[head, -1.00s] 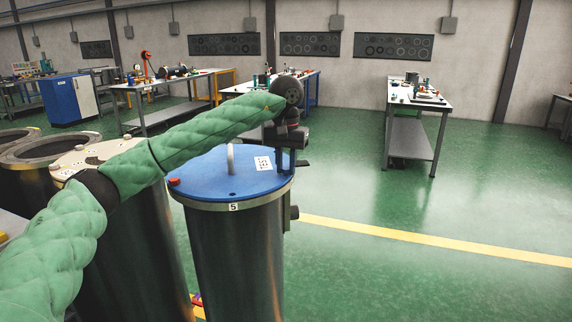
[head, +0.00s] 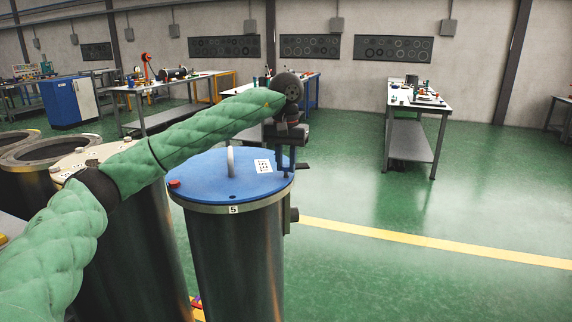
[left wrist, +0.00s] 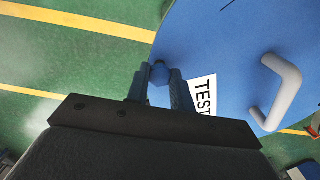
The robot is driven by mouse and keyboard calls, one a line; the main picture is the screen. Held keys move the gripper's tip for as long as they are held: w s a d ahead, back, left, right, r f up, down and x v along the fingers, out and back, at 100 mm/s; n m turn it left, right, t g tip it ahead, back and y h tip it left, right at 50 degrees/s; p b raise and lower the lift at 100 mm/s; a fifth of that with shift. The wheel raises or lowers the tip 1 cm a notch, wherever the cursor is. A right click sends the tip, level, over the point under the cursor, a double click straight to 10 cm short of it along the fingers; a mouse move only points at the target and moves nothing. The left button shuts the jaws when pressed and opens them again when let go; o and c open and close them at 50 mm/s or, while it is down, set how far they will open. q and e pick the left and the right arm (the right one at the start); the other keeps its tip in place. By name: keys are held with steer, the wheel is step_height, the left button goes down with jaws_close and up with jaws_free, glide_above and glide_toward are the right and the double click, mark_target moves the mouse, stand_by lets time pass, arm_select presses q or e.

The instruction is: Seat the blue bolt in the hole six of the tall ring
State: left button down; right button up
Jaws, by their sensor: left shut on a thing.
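A blue bolt (left wrist: 158,74) shows between the fingertips in the left wrist view, its head dark blue. My left gripper (head: 286,168) is shut on it, fingers down, at the right rim of the blue lid (head: 205,178). In the left wrist view the gripper (left wrist: 158,84) overlaps the lid's edge; I cannot tell whether the bolt touches the rim. The lid sits on a tall metal cylinder (head: 238,260) whose flange carries a tag with "5" (head: 233,210). No tag for hole six is visible, and the hole under the bolt is hidden. My right gripper is out of view.
Open cylinders (head: 45,150) stand at the left. Workbenches (head: 416,97) are at the back. The green floor at the right is clear.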

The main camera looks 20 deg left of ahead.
arm_select(q)
steer(key=shift+r+p, duration=0.95)
steer(key=shift+r, duration=2.2)
steer(key=shift+f, duration=0.1)
